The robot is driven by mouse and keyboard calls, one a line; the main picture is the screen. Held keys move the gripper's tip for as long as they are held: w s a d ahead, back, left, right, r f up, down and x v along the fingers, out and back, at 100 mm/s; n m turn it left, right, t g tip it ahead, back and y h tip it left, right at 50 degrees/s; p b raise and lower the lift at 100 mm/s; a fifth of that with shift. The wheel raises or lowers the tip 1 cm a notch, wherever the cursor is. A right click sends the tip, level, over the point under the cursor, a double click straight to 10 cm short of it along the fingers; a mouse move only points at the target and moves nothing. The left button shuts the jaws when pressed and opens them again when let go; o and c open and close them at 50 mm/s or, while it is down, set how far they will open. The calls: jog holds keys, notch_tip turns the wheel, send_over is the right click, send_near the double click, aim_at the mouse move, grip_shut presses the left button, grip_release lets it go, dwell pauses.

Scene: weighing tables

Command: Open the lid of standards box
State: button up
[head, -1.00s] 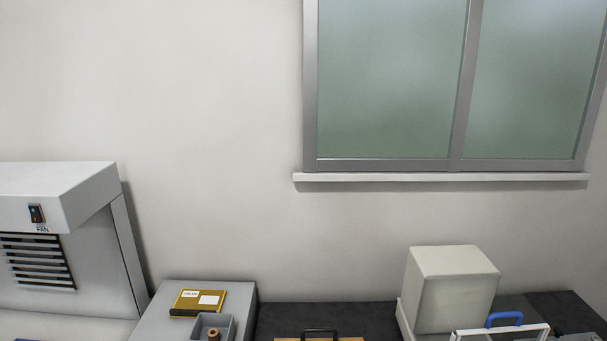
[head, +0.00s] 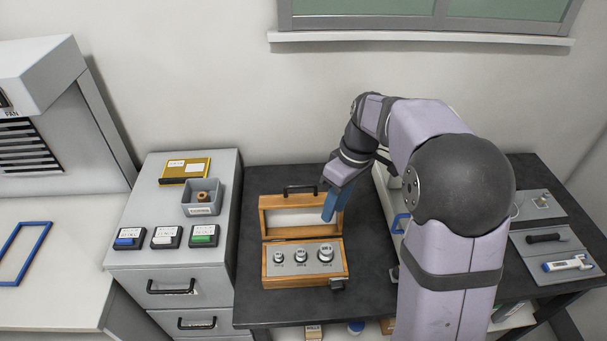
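The standards box (head: 307,284) is a wooden box on the dark table. Its lid (head: 272,222) stands raised at the back, with a dark handle (head: 299,188) on its top edge. Inside, several metal weights sit in a grey insert (head: 312,248). My gripper (head: 331,208) has blue fingers and is at the right part of the raised lid, above the box. I cannot tell whether it touches the lid or how far apart the fingers are.
My arm covers much of the right part of the table. A tray with tools (head: 556,252) lies at the far right.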

jog(key=w+a+r+n, duration=0.1)
jog(key=w+n, duration=0.1)
jog(key=w, duration=0.1)
jog(key=w+a+r+n+y, duration=0.1)
jog(key=w+r+n, duration=0.1)
jog(key=w+n, duration=0.1)
jog(key=w+a+r+n+y+p, duration=0.1)
jog(key=w+n, duration=0.2)
jog(key=w, duration=0.1)
jog(key=shift+w+a+r, duration=0.1)
jog(key=shift+w+r, duration=0.2)
jog(key=shift+w, duration=0.05)
jog(key=shift+w+a+r+n, duration=0.2)
jog(key=shift+w+n, duration=0.2)
jog(key=shift+n, duration=0.2)
jog(key=shift+f, duration=0.1)
jog(key=shift+p+x, duration=1.45)
jog(key=shift+x, duration=2.15)
jog(key=shift+s+a, duration=0.1)
grip_shut()
